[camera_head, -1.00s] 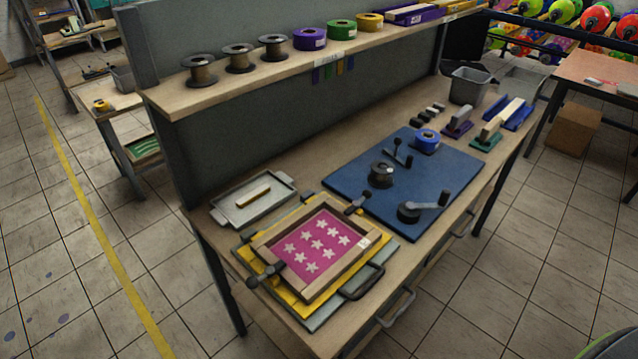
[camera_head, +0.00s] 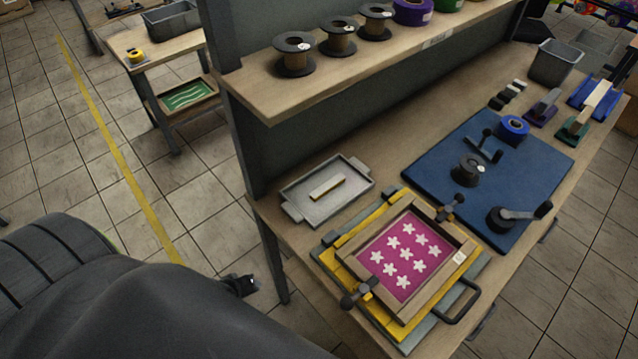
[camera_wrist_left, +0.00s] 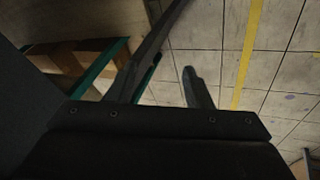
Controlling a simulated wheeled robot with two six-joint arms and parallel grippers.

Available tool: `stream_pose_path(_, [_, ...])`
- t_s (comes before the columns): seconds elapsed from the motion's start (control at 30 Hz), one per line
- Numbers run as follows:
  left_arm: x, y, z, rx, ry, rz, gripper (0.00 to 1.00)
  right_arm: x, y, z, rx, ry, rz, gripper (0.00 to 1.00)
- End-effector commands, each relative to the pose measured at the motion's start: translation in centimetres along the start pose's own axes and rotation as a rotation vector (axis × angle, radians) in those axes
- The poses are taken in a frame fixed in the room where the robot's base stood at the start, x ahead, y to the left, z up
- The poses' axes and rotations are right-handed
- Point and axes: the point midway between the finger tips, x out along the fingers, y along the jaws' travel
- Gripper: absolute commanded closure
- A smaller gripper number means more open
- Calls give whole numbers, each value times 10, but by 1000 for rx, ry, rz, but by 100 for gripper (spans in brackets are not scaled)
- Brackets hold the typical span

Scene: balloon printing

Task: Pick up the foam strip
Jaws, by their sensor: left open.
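A small pale strip (camera_head: 327,187) with a dark edge, seemingly the foam strip, lies in a grey metal tray (camera_head: 293,209) on the workbench, at the near left end. My left gripper (camera_head: 240,286) shows small and dark in the head view, left of the bench's end and apart from the tray, partly hidden behind my dark arm. In the left wrist view my left gripper (camera_wrist_left: 173,66) is open and empty, with floor tiles behind it. The strip cannot be made out in the wrist view. My right gripper is not in view.
A wooden frame (camera_head: 437,288) with a pink star print sits on the bench in front of the tray. A shelf (camera_head: 260,92) with spools (camera_head: 294,62) overhangs the bench's back. A blue mat (camera_head: 430,168) lies to the right. Open floor surrounds the left end.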

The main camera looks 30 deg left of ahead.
Motion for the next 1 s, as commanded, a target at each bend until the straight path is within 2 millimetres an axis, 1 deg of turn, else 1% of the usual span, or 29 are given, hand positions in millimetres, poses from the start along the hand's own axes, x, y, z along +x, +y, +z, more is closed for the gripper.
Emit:
stream_pose_path(0.03, [-19,16,-12,-50,8,30,55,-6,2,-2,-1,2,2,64])
stream_pose_path(0.17, [-61,55,-35,-191,6,108,55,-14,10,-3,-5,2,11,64])
stream_pose_path(0.2, [-75,66,-40,-233,1,131,55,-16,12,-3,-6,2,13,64])
stream_pose_path(0.27, [-97,83,-47,-291,-9,166,55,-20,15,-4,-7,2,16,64])
stream_pose_path(0.3, [-112,95,-51,-331,-19,190,55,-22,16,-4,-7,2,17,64])
stream_pose_path(0.37, [-135,111,-56,-401,-38,229,55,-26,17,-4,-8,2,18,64])
stream_pose_path(0.4, [-149,122,-60,-462,-55,256,55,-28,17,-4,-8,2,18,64])
stream_pose_path(0.43, [-156,127,-61,-512,-70,274,55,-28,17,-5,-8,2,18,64])
stream_pose_path(0.5, [-167,137,-66,-632,-102,312,55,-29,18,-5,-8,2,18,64])
stream_pose_path(0.6, [-176,148,-74,-817,-155,361,55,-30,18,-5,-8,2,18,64])
stream_pose_path(0.77, [-186,163,-88,-1126,-260,427,55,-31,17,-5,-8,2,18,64])
stream_pose_path(1.0, [-201,181,-111,-1571,-453,489,55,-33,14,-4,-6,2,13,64])
